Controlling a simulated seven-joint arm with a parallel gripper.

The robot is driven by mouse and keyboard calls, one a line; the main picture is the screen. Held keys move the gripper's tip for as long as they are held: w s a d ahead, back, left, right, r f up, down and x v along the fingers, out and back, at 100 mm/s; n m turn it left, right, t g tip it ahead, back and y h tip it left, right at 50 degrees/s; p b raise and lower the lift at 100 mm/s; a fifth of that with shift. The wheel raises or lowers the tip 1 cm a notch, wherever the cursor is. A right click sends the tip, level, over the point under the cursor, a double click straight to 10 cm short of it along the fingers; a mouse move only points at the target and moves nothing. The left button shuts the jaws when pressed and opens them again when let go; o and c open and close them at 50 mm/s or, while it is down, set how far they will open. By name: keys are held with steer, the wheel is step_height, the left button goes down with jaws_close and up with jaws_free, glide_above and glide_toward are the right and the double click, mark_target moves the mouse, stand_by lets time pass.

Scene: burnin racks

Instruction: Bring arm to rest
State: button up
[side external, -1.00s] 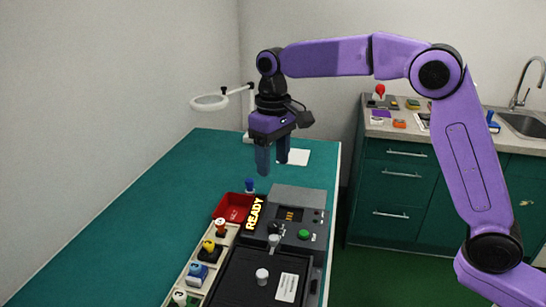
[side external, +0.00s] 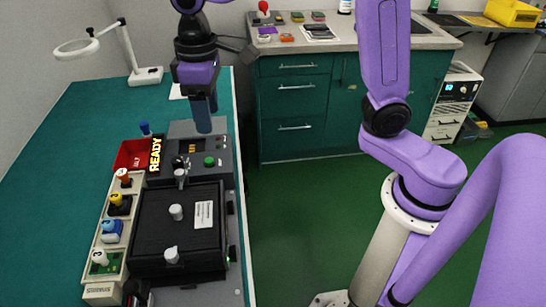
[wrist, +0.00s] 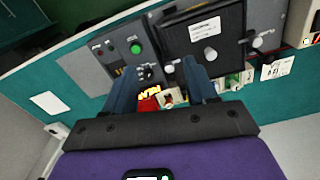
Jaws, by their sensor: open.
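My gripper (side external: 207,118) hangs with its blue fingers pointing down, above the back of the grey burn-in unit (side external: 222,150). In the wrist view the fingers (wrist: 160,78) stand apart with nothing held between them. The unit has a green button (side external: 209,161), a small lit display and a black closed lid (side external: 150,236) with grey knobs. A sign reading READY (side external: 155,154) glows beside the red bin (side external: 124,158). The gap between the fingertips and the unit is hard to judge.
A beige rack (side external: 103,291) along the unit's left holds several coloured modules. A magnifier lamp (side external: 145,76) stands at the bench's back, and a blue-topped item (side external: 145,128) near the bin. The left of the green bench (side external: 60,170) is clear. A grey-topped counter (side external: 350,42) stands behind.

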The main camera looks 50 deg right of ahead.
steer(key=s+d+f+n, duration=0.2)
steer(key=s+d, duration=0.5)
steer(key=s, duration=0.4)
steer(key=s+d+f+n, duration=0.3)
steer(key=s+d, duration=0.3)
steer(key=s, duration=0.6)
steer(key=shift+d+f, duration=0.4)
steer(key=shift+f, duration=0.35)
steer(key=shift+c, duration=0.4)
